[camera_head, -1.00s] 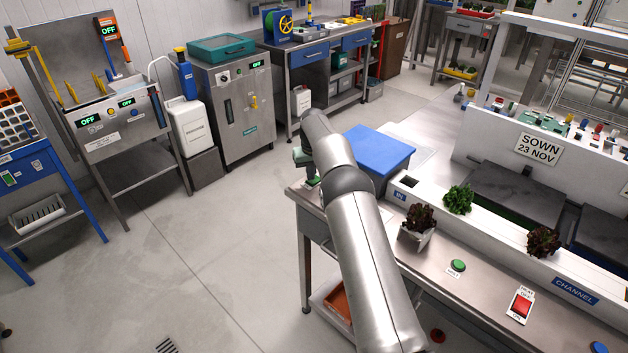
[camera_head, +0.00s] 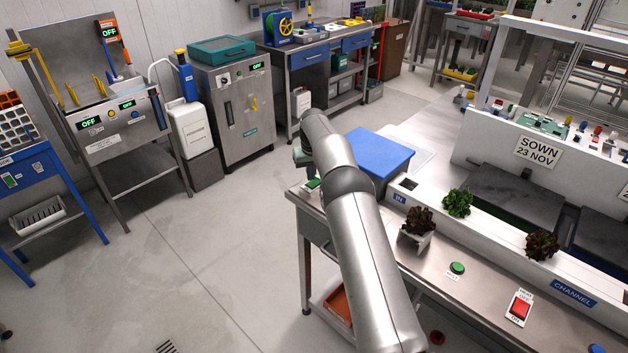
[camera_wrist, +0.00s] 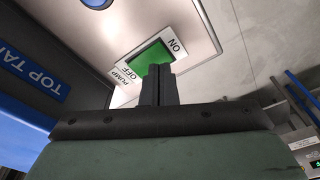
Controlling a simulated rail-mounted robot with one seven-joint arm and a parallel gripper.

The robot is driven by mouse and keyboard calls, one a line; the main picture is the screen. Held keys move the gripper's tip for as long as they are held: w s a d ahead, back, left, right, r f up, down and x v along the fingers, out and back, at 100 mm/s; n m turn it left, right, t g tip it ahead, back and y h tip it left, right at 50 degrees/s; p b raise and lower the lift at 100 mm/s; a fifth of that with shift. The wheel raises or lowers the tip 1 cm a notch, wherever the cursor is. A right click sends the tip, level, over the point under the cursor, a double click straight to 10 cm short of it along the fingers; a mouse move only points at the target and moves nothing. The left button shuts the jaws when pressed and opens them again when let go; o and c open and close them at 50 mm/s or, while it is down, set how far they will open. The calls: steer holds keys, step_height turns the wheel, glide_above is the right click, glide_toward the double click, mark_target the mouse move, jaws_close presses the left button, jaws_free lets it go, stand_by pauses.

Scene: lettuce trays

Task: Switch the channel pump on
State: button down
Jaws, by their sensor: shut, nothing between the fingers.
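The pump switch (camera_wrist: 150,62) is a green rocker on a white plate marked ON, OFF and PUMP, set in a metal panel. It fills the upper middle of the wrist view, with ON at the right end and OFF at the left. In the head view a green switch (camera_head: 312,184) shows at the bench's left corner, just below my gripper. My gripper (camera_wrist: 160,68) is shut and empty. Its fingertips overlap the rocker's lower edge in the wrist view; I cannot tell whether they touch it. My arm hides most of the gripper in the head view. Which way the rocker is tilted is unclear.
A blue-lidded box (camera_head: 379,155) stands close to the right of my arm. The white channel (camera_head: 500,240) holds lettuces along the bench (camera_head: 480,300). A green button (camera_head: 457,268) and a red heat switch (camera_head: 519,308) sit at the front. Open floor lies left.

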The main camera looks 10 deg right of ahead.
steer(key=shift+r+p, duration=1.65)
steer(key=shift+r, duration=0.9)
step_height(320, 180, up, 6)
glide_above(311, 185)
steer(key=s, duration=0.3)
steer(key=s+r+m, duration=0.1)
steer(key=s+r, duration=0.5)
steer(key=s, duration=0.4)
steer(key=s+r, duration=0.6)
steer(key=s, duration=0.5)
steer(key=s+f, duration=0.2)
steer(key=s, duration=1.3)
steer(key=s+f, duration=0.3)
steer(key=s, duration=1.1)
steer(key=shift+s+g+b, duration=0.3)
steer(key=shift+s+b, duration=0.1)
steer(key=shift+f, duration=0.1)
